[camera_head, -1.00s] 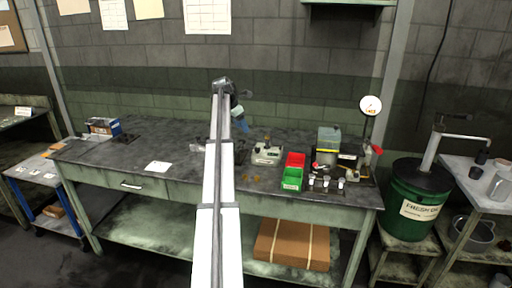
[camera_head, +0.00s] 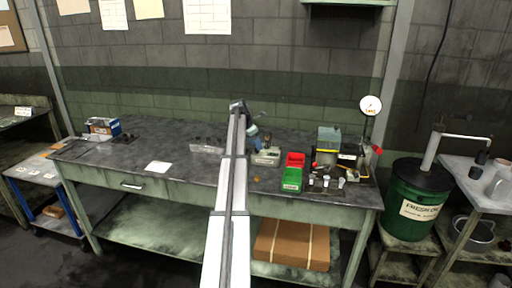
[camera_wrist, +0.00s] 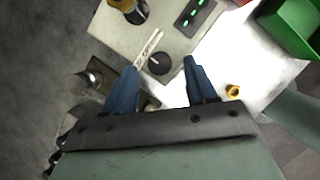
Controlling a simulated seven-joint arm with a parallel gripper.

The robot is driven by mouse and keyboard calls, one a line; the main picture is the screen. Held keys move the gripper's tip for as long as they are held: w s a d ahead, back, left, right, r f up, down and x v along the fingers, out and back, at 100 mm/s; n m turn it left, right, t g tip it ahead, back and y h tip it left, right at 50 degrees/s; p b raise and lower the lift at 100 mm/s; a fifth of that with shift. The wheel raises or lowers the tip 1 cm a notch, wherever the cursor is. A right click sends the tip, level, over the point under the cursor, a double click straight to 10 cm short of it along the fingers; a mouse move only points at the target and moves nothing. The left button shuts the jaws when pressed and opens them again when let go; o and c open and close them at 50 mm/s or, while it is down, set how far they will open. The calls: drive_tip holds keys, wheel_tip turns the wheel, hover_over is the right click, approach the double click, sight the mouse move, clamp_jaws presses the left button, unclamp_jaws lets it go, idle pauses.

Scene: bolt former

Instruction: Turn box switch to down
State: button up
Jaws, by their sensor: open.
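The switch box (camera_head: 267,160) is a small light-coloured box on the workbench. In the wrist view the box face (camera_wrist: 112,30) carries a round black knob (camera_wrist: 159,64), a pale slotted plate beside it, a yellow-and-black button (camera_wrist: 128,8) and a dark panel with green lights (camera_wrist: 196,14). My gripper (camera_wrist: 160,78) has two blue fingers, apart and empty, on either side of the black knob in this view. I cannot tell its height above the knob. In the head view my gripper (camera_head: 254,138) is just above and left of the box, and my arm hides part of the bench.
A red bin (camera_head: 295,159) and a green bin (camera_head: 291,180) stand right of the box. A grey machine (camera_head: 328,140) with a dial gauge (camera_head: 370,105) is farther right. A brass nut (camera_wrist: 233,91) lies near the right finger.

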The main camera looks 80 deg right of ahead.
drive_tip(key=shift+x, duration=1.05)
drive_tip(key=c, duration=1.1)
